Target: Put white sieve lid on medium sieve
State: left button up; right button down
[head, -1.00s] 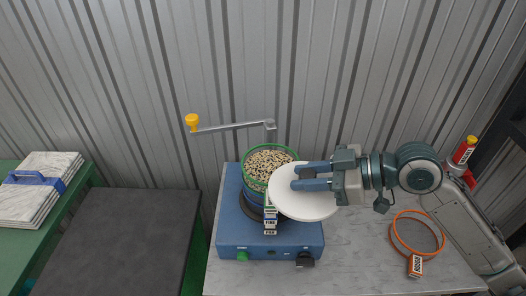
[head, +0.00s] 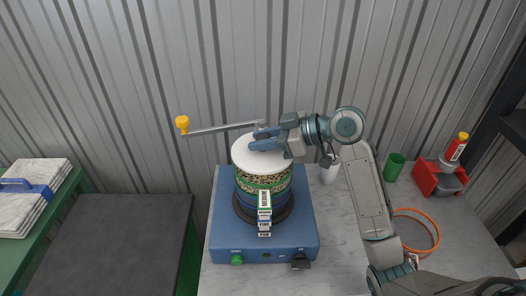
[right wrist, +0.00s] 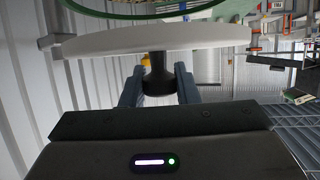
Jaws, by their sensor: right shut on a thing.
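The white sieve lid (head: 246,158) is a round disc held by my right gripper (head: 258,142), which is shut on its knob. In the right wrist view, the lid (right wrist: 150,40) shows with its black knob (right wrist: 157,75) between the fingers. The medium sieve (head: 272,186), green-rimmed and full of speckled grain, tops the stack on the blue shaker. The lid is over its back part, and grain shows in front of the lid. In the right wrist view, a gap separates the lid from the green rim (right wrist: 130,10). My left gripper is not in view.
The blue shaker base (head: 225,225) stands on a marble-look table (head: 335,270). A crank arm with a yellow knob (head: 182,123) reaches out at left behind the lid. An orange ring (head: 437,240), a green cup (head: 394,166) and a red holder (head: 430,178) are at right.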

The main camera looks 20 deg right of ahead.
notch_tip(320, 180, down, 3)
jog(key=shift+s+f+b, duration=0.1)
jog(key=shift+f+b, duration=0.05)
jog(key=shift+b, duration=1.1)
jog(key=shift+f, duration=0.15)
jog(key=c, duration=1.1)
grip_release()
